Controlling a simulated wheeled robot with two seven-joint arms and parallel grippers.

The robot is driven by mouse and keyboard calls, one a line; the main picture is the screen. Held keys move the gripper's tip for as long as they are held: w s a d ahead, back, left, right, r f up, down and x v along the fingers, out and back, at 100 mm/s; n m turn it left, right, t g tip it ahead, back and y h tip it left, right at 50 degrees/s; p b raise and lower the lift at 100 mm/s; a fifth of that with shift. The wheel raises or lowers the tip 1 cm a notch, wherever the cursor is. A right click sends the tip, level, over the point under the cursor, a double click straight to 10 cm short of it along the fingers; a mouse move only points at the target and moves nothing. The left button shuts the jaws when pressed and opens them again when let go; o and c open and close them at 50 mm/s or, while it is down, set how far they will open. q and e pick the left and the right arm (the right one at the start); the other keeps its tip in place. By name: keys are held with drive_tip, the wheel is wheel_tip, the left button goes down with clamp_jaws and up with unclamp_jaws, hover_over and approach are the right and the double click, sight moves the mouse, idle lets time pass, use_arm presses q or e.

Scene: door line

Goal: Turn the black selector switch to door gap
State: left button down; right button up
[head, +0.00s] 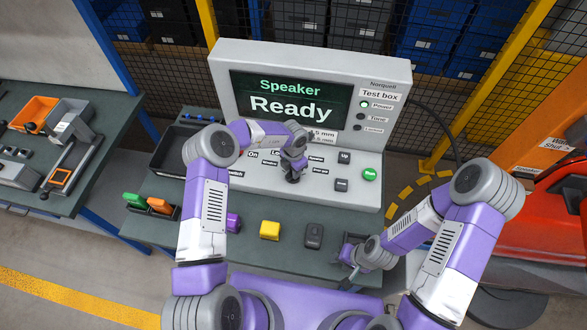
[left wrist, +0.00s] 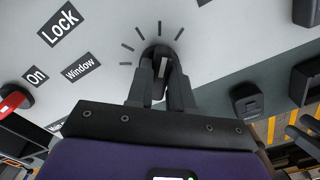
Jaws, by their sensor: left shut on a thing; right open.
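The black selector switch (left wrist: 160,52) is a round knob on the sloped light-grey panel, with tick marks around it in the left wrist view. My left gripper (left wrist: 160,82) has its two fingers shut on the knob, with a pale strip showing between them. In the head view my left gripper (head: 292,174) stands at the panel and mostly hides the knob; the door gap label cannot be made out clearly. My right gripper (head: 346,258) is open and empty above the front right of the table.
The test box screen (head: 290,98) reads "Speaker Ready". A red switch (left wrist: 12,100) is at left. A yellow block (head: 270,230) and a dark grey device (head: 314,236) lie in front.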

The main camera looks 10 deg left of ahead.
use_arm(q)
drive_tip(key=shift+d+m+p, duration=0.1)
drive_tip(key=shift+m+p, duration=0.65)
drive_tip(key=shift+m, duration=1.25)
use_arm(e)
drive_tip(key=shift+r, duration=0.95)
use_arm(q)
drive_tip(key=c, duration=1)
unclamp_jaws()
drive_tip(key=shift+s, duration=0.1)
wheel_tip(320, 180, up, 8)
drive_tip(key=shift+f+b, duration=0.2)
drive_tip(key=shift+b, duration=0.1)
use_arm(e)
drive_tip(key=shift+f, duration=0.3)
